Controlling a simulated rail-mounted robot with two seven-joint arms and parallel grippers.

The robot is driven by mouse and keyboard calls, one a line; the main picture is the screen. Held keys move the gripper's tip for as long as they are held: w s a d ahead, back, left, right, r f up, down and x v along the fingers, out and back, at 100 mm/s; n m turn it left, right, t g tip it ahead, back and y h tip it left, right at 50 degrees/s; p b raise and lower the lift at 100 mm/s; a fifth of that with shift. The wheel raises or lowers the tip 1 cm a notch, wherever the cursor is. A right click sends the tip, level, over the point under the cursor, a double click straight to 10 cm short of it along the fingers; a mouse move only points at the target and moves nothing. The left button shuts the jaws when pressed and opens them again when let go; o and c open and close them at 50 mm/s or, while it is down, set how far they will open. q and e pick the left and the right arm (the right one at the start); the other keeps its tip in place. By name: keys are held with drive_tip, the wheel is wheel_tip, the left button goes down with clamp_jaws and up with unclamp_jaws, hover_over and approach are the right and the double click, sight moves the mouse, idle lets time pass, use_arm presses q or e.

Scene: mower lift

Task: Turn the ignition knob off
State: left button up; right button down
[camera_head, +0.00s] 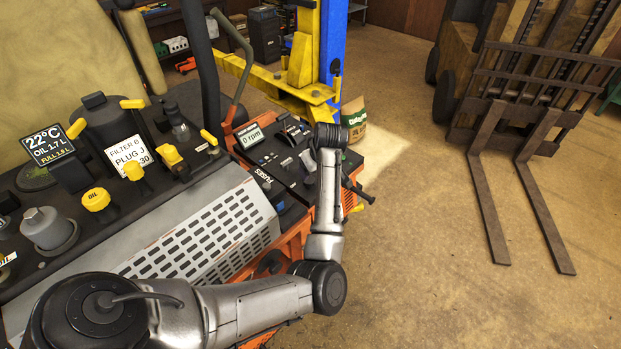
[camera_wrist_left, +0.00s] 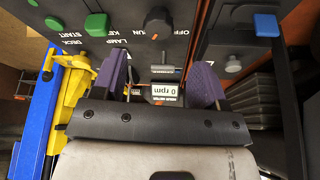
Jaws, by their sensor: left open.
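A black round knob (camera_wrist_left: 157,20) shows in the left wrist view on the dark panel, beside the inverted label "OFF RUN". Its exact pointer direction is hard to read. My left gripper (camera_wrist_left: 160,62) is open, its two purple fingers spread on either side below the knob in the picture, with nothing held. The knob lies beyond the fingertips, apart from them. In the head view my left arm reaches over the orange mower's control panel (camera_head: 266,160); its wrist covers part of the panel, and the fingers and knob cannot be made out. My right gripper is not in view.
A "0 rpm" meter (camera_wrist_left: 166,92) shows between the fingers. Green buttons (camera_wrist_left: 97,24) and a blue-topped lever (camera_wrist_left: 267,25) flank the knob. A yellow and blue lift post (camera_head: 305,60) stands behind the panel. A forklift (camera_head: 520,75) is at right, with open floor before it.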

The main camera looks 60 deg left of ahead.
sight(309, 180)
use_arm(q)
drive_tip(key=x, duration=0.7)
drive_tip(key=shift+w+a+f, duration=0.1)
drive_tip(key=shift+a+f, duration=0.15)
drive_tip(key=shift+f, duration=0.1)
drive_tip(key=shift+c, duration=0.3)
